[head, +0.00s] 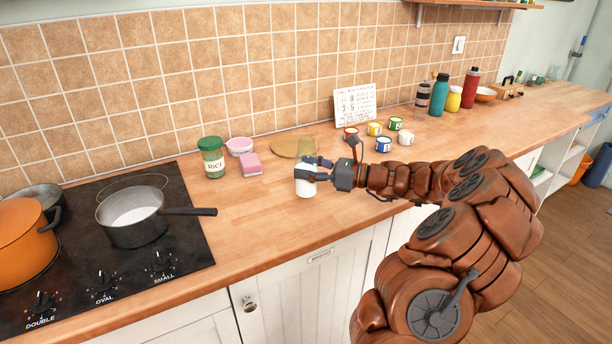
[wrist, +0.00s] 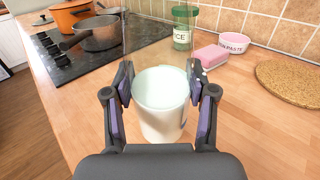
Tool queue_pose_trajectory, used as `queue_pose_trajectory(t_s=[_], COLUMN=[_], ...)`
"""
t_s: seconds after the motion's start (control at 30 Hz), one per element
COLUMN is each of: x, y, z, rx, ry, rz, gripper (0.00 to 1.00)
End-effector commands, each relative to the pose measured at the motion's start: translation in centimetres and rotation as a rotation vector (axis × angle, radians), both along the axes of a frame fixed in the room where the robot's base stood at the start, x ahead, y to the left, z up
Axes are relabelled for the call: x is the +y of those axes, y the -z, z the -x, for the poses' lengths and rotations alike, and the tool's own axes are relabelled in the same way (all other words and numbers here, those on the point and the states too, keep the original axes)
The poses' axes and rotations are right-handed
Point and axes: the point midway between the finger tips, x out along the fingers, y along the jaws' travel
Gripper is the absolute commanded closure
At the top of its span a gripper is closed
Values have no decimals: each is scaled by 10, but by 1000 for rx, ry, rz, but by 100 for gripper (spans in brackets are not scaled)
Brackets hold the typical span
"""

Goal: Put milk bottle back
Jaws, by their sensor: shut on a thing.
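The milk bottle (head: 306,187) looks white in its lower part, with a clear upper part above my fingers. In the wrist view the white body of the bottle (wrist: 160,115) is upright between the two fingers. My gripper (head: 307,172) is shut on the bottle, with a finger on each side of it, as the wrist view also shows (wrist: 160,85). The bottle is over the wooden counter near its front edge. I cannot tell whether its base touches the counter.
A round cork mat (head: 290,148) lies behind the bottle. A green-lidded rice jar (head: 212,160), a pink block (head: 251,166) and a pink bowl (head: 239,147) stand to the left. The hob (head: 180,250) holds pots. Small colored cups (head: 383,145) stand to the right.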

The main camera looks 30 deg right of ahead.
Motion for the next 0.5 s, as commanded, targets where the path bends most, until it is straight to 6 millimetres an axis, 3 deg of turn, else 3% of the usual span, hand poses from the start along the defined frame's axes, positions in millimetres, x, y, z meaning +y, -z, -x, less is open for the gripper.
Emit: queue_pose_trajectory(t_s=[0.27, 0.5], x=[-4, -5], y=[0, 29], z=[-11, -11], rx=[-1, 3], ry=[-1, 1], rz=[1, -3], gripper=[100, 100])
